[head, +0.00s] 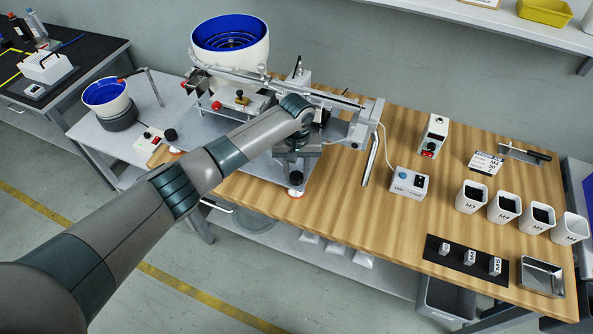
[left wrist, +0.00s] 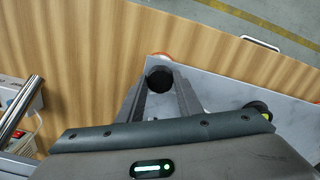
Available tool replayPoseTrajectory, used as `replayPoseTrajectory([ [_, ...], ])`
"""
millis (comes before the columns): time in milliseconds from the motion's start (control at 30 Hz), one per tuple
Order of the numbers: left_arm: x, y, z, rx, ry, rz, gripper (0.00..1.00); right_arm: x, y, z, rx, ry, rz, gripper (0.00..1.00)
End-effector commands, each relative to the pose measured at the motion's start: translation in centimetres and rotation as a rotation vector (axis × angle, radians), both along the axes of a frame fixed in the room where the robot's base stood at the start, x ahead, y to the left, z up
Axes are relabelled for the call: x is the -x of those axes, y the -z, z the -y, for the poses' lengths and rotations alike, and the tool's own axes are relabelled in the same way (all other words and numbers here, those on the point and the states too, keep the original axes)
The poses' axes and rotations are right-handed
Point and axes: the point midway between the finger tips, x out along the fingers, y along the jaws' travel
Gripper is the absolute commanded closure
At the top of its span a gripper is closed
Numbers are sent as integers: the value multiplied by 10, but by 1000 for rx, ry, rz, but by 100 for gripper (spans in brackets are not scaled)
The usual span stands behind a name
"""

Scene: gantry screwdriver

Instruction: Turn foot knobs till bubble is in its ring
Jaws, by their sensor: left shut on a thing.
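The machine's grey base plate (head: 225,163) stands on the wooden bench. My left gripper (head: 296,168) points down at its front right corner, shut on the black foot knob (head: 296,179) above a red and white foot. In the left wrist view the black knob (left wrist: 159,78) sits between the two fingers (left wrist: 160,92), with the orange-red foot beside it. Another black foot knob (head: 170,134) shows at the plate's left corner. A dark round part with a yellow-green patch (left wrist: 267,116) is mostly hidden by my gripper; it may be the level. No bubble or ring is readable. My right gripper is out of view.
A white feeder bowl (head: 230,62) with a blue inside rises behind my arm. A rail runs right to a metal post (head: 370,155). A control box (head: 409,184), white cups (head: 471,197) and a metal tray (head: 542,277) stand to the right. Bench space before the control box is clear.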

Motion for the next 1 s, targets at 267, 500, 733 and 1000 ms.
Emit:
replayPoseTrajectory([
  [267, -1, 0, 0, 0, 1, 2, 49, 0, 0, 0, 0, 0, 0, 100],
  [500, 0, -1, 0, 0, 1, 1, 49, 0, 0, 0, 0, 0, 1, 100],
  [733, -1, -11, 1, 2, 2, 2, 49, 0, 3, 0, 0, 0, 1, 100],
  [1000, -1, -50, 1, 3, 3, 5, 49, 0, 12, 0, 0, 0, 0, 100],
])
